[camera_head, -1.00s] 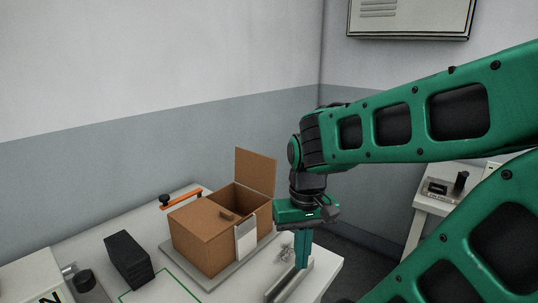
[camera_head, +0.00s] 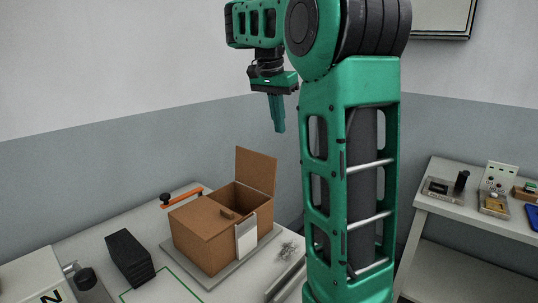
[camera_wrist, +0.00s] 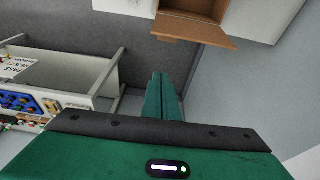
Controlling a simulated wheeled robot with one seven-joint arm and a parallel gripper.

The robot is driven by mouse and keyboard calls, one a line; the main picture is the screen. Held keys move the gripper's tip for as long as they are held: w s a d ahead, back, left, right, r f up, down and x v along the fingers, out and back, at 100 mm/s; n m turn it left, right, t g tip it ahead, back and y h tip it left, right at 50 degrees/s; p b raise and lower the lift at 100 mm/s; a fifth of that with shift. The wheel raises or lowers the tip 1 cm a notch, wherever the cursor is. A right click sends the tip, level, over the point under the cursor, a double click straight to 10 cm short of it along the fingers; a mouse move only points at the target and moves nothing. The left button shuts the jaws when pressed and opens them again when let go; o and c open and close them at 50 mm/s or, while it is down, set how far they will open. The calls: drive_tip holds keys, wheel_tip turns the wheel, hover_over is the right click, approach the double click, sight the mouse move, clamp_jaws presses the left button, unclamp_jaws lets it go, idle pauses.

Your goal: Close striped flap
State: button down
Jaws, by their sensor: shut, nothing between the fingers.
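A brown cardboard box (camera_head: 208,240) stands on a grey plate on the table. Its left part is covered and its right part is open. One flap (camera_head: 256,171) stands upright at the box's far right side; I cannot make out stripes on it. In the wrist view the box (camera_wrist: 190,8) is at the top edge, with a flap (camera_wrist: 192,29) sticking out toward the gripper. My gripper (camera_head: 279,129) is shut and empty, pointing down in the air above the upright flap in the picture, apart from it. Its fingers (camera_wrist: 161,78) are together in the wrist view.
A black block (camera_head: 129,258) stands left of the box, and an orange bar (camera_head: 182,198) with a black knob lies behind it. A wire-like tangle (camera_head: 286,250) and a metal rail (camera_head: 285,284) lie to its right. A side bench (camera_head: 450,206) holds small devices.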

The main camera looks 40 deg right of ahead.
hover_over(256, 169)
drive_tip(key=s+d, duration=0.4)
wheel_tip(256, 169, down, 9)
drive_tip(key=shift+w, duration=0.25)
